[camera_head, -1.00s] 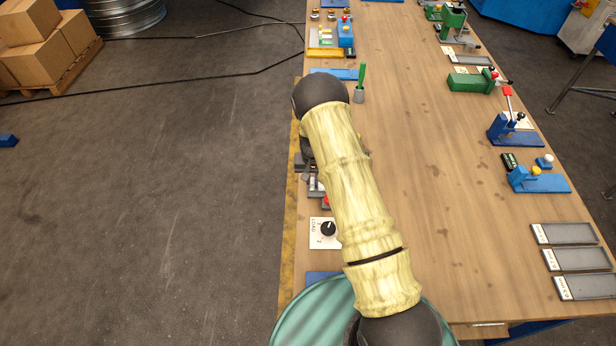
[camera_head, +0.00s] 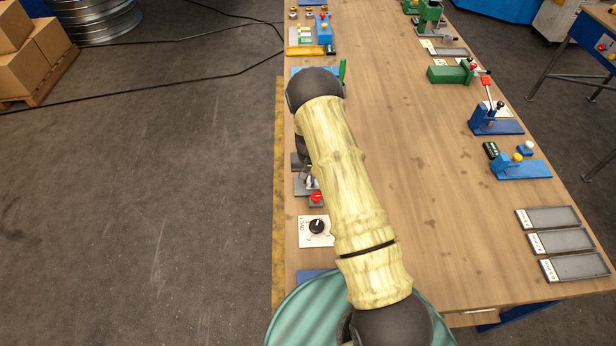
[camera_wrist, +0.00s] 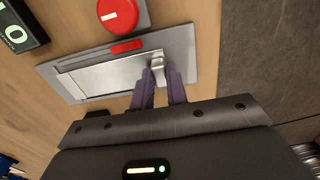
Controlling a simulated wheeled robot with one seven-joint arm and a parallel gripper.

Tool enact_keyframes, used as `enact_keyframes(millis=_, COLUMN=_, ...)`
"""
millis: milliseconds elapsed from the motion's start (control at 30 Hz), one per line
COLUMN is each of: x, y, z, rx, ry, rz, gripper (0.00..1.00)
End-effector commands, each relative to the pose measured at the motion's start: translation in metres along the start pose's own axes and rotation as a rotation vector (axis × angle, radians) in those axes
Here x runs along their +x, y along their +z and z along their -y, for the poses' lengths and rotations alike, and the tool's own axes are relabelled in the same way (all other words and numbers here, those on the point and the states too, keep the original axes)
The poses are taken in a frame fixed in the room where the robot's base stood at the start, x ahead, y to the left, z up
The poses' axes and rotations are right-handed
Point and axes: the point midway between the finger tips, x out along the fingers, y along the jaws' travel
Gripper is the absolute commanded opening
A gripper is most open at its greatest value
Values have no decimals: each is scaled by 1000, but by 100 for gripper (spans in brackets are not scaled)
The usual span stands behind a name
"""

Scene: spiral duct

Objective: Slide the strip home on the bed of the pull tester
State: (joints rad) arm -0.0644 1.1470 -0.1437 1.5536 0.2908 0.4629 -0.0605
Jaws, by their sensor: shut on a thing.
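The pull tester's grey bed (camera_wrist: 188,46) lies flat on the wooden table in the wrist view. A pale metal strip (camera_wrist: 108,76) lies along the bed's recess. My gripper (camera_wrist: 161,74) is over the right part of the bed, with its two purple fingers closed on a small silvery end piece of the strip. The fingers hide part of that end, so its exact seating cannot be told. A red mark or tab (camera_wrist: 127,46) sits on the bed's upper edge. In the head view the tester (camera_head: 303,184) is partly hidden behind my arm, and the gripper is mostly hidden.
A red button (camera_wrist: 118,14) stands beside the bed, with a green digital display (camera_wrist: 18,34) farther left. A LOAD dial plate (camera_head: 316,231) is nearer on the table. The table's edge is close on the left; its middle is clear. Grey trays (camera_head: 562,240) lie on the right.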

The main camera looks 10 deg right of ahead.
Motion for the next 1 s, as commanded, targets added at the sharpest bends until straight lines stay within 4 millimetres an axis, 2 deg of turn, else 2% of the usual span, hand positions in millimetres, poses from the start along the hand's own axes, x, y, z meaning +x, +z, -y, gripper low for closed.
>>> enact_keyframes(millis=867, x=3, y=0, z=-8, rx=0, ry=0, rz=0, gripper=0)
enact_keyframes(millis=900, x=3, y=0, z=-8, rx=0, ry=0, rz=0, gripper=23)
enact_keyframes(millis=1000, x=3, y=0, z=-8, rx=0, ry=1, rz=0, gripper=40)
